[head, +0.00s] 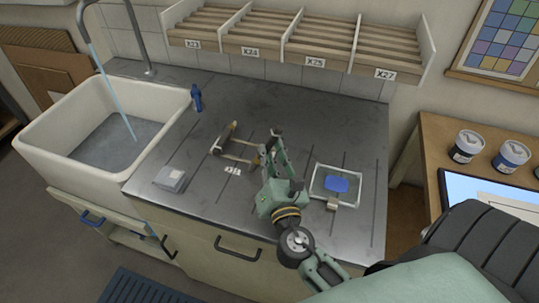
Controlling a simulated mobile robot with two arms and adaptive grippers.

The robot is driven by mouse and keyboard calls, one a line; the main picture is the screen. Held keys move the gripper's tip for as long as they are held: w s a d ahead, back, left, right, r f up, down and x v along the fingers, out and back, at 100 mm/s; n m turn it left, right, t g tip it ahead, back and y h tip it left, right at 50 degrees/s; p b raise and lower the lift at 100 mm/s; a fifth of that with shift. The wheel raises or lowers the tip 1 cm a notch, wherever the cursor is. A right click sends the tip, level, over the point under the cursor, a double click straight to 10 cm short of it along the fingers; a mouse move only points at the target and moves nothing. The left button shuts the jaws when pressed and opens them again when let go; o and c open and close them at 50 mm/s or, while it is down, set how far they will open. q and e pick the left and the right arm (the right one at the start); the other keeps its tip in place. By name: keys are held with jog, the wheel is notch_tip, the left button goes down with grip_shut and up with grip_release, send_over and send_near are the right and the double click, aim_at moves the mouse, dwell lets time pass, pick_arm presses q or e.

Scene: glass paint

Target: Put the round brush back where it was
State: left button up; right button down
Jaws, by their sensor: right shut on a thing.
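My right gripper (270,147) reaches in from the lower right over the middle of the steel worktop (265,105). It is shut on a thin brush, apparently the round brush, mostly hidden by the fingers. A small wooden rest (222,138) stands just left of the gripper, with thin light handles (240,159) reaching from it towards the fingers. I cannot tell which handle belongs to the held brush, or whether it touches the rest. A small white label (232,170) lies in front of the rest. My left gripper is not in view.
A glass pane (322,186) with a blue paint patch (337,184) lies right of the gripper. A pale block (170,178) and a blue bottle (196,97) stand at left, beside the sink (165,108) with running water. A slatted rack (317,50) hangs behind.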

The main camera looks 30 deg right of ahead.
jog(key=c, duration=1.6)
grip_release()
jog(key=shift+c, duration=0.2)
